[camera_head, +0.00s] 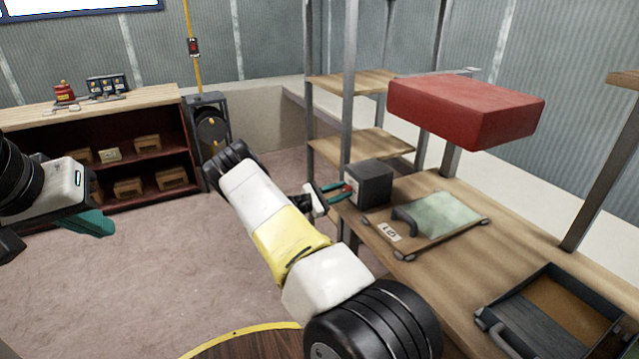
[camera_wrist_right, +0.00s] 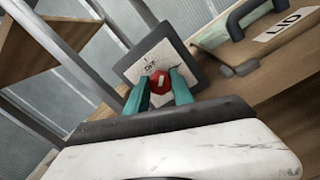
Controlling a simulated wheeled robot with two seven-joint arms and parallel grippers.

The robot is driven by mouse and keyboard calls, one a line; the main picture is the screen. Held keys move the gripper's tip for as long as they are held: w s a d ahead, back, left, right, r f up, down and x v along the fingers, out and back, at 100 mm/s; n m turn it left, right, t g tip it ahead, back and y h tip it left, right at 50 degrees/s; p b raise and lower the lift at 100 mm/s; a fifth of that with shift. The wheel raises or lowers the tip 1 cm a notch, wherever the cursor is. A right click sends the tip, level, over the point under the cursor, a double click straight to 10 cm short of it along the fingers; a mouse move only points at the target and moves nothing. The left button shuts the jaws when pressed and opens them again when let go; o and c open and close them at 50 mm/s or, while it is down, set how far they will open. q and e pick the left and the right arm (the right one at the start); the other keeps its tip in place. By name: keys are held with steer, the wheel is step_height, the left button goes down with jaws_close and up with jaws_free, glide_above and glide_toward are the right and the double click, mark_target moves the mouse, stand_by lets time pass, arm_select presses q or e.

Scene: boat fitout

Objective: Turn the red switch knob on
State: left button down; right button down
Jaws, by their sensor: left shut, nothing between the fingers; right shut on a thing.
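The red switch knob (camera_wrist_right: 160,82) sits on the pale face of a dark switch box (camera_wrist_right: 193,58), with a white pointer line on the knob. The box (camera_head: 375,184) stands on the wooden bench at the right in the head view. My right gripper (camera_wrist_right: 161,88) is shut on the knob, one teal finger on each side of it. In the head view my right gripper (camera_head: 341,192) reaches the box's left face, and only a bit of red shows between the fingers. My left gripper (camera_head: 98,224) is shut and empty at the far left, away from the box.
A lid panel with a handle (camera_head: 440,214) lies on the bench right of the box. An open dark tray (camera_head: 570,300) is nearer. A red block (camera_head: 465,108) hangs above the bench. Shelf posts (camera_head: 348,80) rise behind the box. Open floor (camera_head: 150,270) lies left.

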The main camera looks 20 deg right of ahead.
steer(key=m, duration=0.4)
steer(key=shift+a+f+m, duration=0.1)
steer(key=shift+m, duration=0.3)
steer(key=shift+f+m, duration=0.1)
steer(key=shift+m, duration=1.8)
steer(key=shift+g, duration=0.4)
steer(key=c, duration=1.1)
jaws_free()
steer(key=a, duration=0.7)
steer(key=shift+s+a+f, duration=0.15)
steer(key=shift+s+a, duration=0.2)
